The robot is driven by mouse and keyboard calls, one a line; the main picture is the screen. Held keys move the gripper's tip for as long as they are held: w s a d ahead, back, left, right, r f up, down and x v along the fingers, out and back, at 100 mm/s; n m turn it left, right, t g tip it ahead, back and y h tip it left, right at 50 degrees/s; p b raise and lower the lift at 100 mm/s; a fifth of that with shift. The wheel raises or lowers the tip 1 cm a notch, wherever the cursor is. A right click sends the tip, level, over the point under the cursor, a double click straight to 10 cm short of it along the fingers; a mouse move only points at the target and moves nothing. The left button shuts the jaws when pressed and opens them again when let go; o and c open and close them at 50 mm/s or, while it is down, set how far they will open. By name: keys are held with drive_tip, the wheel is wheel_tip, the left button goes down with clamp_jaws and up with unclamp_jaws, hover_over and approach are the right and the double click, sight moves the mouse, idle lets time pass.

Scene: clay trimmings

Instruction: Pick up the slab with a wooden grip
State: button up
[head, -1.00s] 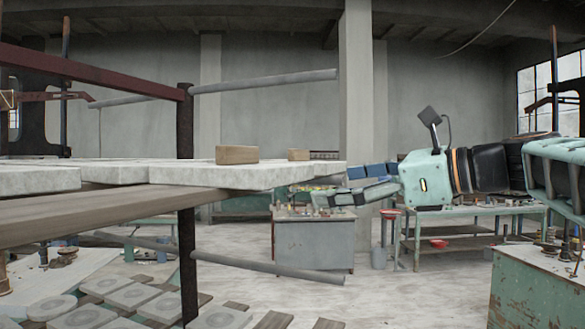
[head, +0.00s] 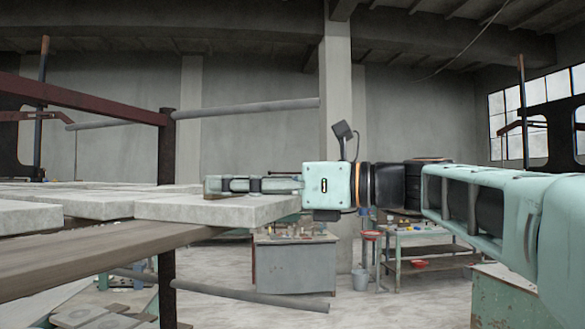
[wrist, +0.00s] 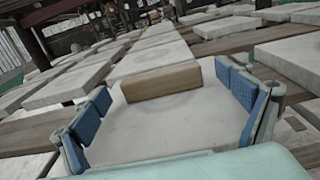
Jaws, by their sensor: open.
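The slab (head: 225,211) is pale grey and flat, and lies at the right end of a wooden shelf board in the head view. In the wrist view the slab (wrist: 165,130) carries a brown wooden grip (wrist: 160,83), a block standing on its top. In the wrist view my gripper (wrist: 168,96) is open, with a blue-padded finger at each side of the slab. The grip stands between the fingers, apart from both.
More pale slabs lie close by on boards, in the wrist view to the left (wrist: 60,92) and right (wrist: 292,60). A dark post (head: 167,150) and a grey bar (head: 245,107) stand near the shelf end. A grey cabinet (head: 297,265) is beyond.

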drive_tip(key=x, duration=0.2)
drive_tip(key=shift+a, duration=0.25)
drive_tip(key=c, duration=2.2)
drive_tip(key=shift+r, duration=0.2)
